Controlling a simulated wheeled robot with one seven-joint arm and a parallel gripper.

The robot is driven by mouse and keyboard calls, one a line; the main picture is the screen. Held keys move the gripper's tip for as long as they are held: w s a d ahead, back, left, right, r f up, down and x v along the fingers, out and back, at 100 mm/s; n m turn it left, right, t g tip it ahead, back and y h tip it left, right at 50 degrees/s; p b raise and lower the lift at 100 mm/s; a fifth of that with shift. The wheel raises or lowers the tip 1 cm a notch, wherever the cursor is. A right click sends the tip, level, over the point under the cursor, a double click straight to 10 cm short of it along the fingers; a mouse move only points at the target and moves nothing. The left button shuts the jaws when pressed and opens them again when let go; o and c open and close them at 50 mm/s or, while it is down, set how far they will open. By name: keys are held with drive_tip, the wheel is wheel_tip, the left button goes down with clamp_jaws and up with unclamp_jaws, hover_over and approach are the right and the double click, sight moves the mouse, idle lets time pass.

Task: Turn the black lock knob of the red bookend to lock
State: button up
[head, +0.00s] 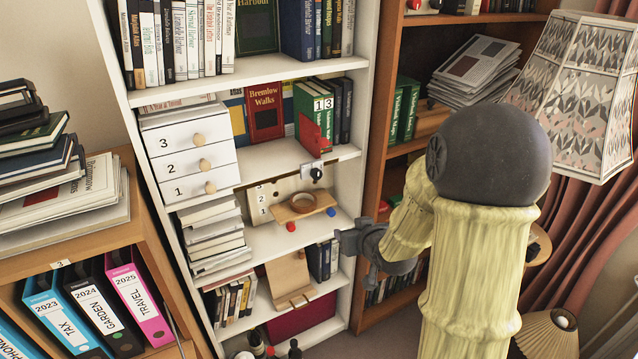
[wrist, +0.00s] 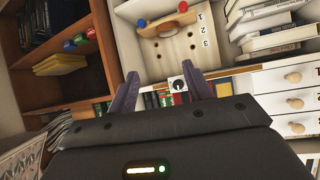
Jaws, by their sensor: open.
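The red bookend (head: 310,136) stands upright on the middle white shelf, in front of green books. The black lock knob (head: 316,174) sits on a pale plate at that shelf's front edge, just below the bookend. In the wrist view, which is turned over, the knob (wrist: 179,85) shows between my fingertips, with a white pointer mark, and red (wrist: 178,99) of the bookend shows below it. My gripper (wrist: 164,78) is open and empty, its two purple-grey fingers apart and short of the knob. In the head view my gripper (head: 350,241) is below and right of the knob.
Below the knob, a wooden pegboard with a shelf and ring (head: 302,202) has red and blue knobs. White numbered drawers (head: 195,160) stand left. A brown bookcase (head: 372,120) is right; a patterned lamp (head: 575,90) stands far right. Open space lies before the white shelves.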

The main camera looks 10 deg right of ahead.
sight(318, 176)
drive_tip(key=w+t+y, duration=0.1)
drive_tip(key=t, duration=0.1)
drive_tip(key=w+r+t+y+b, duration=0.1)
drive_tip(key=w+d+r+t+y+b, duration=0.1)
drive_tip(key=w+t+y, duration=0.1)
drive_tip(key=shift+w+d+r+t, duration=0.1)
drive_tip(key=shift+r+t, duration=0.05)
drive_tip(key=shift+t, duration=0.15)
drive_tip(key=p+x, duration=0.3)
drive_tip(key=x, duration=1.4)
drive_tip(key=shift+w+p, duration=0.2)
drive_tip(key=shift+p, duration=0.2)
drive_tip(key=c, duration=1)
drive_tip(key=shift+o, duration=0.2)
